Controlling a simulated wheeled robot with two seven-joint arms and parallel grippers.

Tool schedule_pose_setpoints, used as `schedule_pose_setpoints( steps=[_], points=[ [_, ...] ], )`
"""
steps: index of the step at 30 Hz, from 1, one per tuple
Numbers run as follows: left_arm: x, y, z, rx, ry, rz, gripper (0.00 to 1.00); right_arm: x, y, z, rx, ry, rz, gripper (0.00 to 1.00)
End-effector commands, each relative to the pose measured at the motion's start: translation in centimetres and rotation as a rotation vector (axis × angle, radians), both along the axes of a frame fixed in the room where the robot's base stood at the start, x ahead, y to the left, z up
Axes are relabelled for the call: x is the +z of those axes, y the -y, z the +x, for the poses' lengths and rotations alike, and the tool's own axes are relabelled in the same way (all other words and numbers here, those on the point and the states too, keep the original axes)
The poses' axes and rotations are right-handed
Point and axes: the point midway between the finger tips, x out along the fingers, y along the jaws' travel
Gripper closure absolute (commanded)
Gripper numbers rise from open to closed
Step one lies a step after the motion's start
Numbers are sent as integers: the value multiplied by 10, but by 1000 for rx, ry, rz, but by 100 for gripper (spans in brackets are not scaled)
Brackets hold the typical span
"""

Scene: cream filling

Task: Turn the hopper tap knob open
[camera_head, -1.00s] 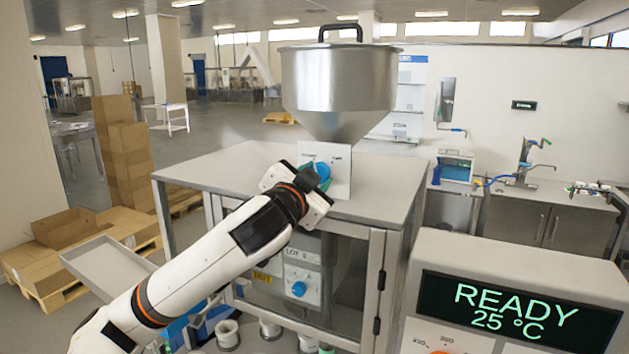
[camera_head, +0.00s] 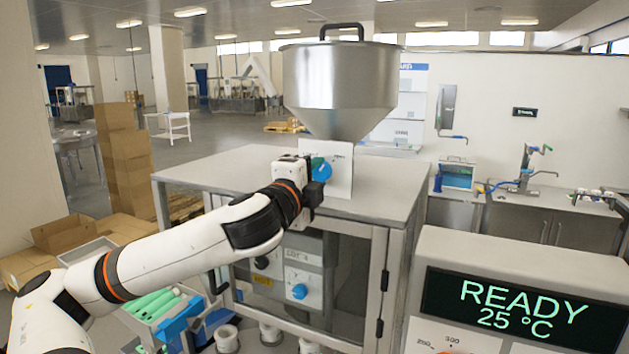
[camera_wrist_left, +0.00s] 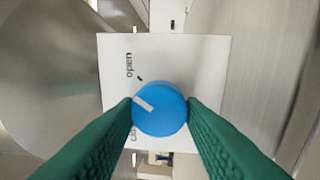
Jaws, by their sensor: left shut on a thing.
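The hopper tap knob (camera_head: 321,170) is a round blue knob on a white plate (camera_head: 341,180) below the steel hopper (camera_head: 340,85). My left gripper (camera_head: 315,172) reaches it from the left and is shut on it. In the left wrist view the knob (camera_wrist_left: 160,109) sits between the two green fingers. Its white pointer mark points to the upper left, between the "open" label above and a second label below. The fingers partly hide that lower label. My right gripper is not in view.
The hopper stands on a grey cabinet (camera_head: 235,165) with a lower blue knob (camera_head: 299,291) on its front. A READY 25 °C display (camera_head: 515,305) stands at the front right. Green tubes (camera_head: 155,303) lie at the lower left, and cardboard boxes (camera_head: 125,150) are stacked behind.

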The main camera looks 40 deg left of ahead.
Motion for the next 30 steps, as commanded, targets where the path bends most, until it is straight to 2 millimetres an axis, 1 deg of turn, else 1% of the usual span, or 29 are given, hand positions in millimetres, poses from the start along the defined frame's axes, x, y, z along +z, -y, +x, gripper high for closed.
schedule_pose_setpoints(
  steps=[3,10,18,28,29,30],
  points=[
    [-1,0,0,0,-24,71,87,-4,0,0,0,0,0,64],
    [-1,0,0,-1,-52,159,87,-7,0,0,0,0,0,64],
    [-1,0,0,-2,-63,194,87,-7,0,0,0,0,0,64],
    [-1,0,0,-2,-64,194,87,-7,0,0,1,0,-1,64],
    [-1,0,0,-2,-64,194,63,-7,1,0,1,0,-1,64],
    [-1,0,0,-2,-65,194,56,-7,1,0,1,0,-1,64]
  ],
)
